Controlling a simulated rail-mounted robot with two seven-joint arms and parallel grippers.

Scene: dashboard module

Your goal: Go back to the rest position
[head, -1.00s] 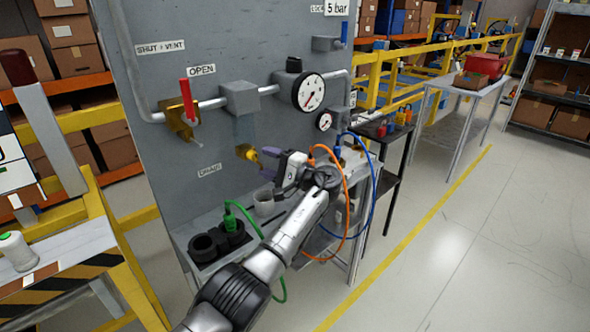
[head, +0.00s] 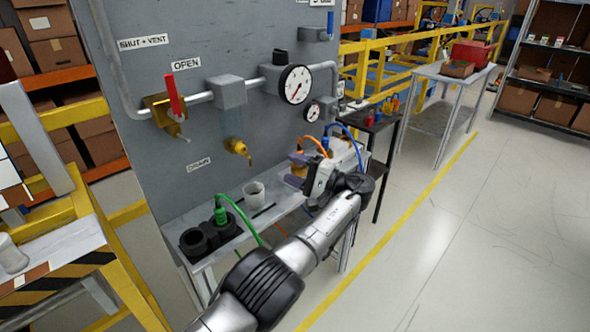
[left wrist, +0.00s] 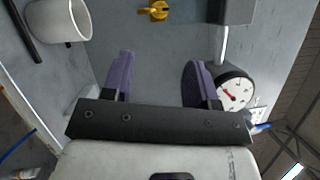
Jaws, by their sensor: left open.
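My left gripper (head: 298,168) is in front of the grey panel (head: 225,140), to the right of the yellow drain valve (head: 237,147). In the left wrist view its two purple fingers (left wrist: 160,80) are spread apart with nothing between them. The drain valve also shows in the left wrist view (left wrist: 155,11), beyond the fingers and apart from them. My right gripper is not in view.
A white cup (head: 254,192) stands on the panel's shelf beside black holders (head: 211,237) with a green connector (head: 220,213). A red-handled valve (head: 173,100) and a pressure gauge (head: 296,85) stick out from the panel. Orange and blue hoses are near my arm. Open floor lies right.

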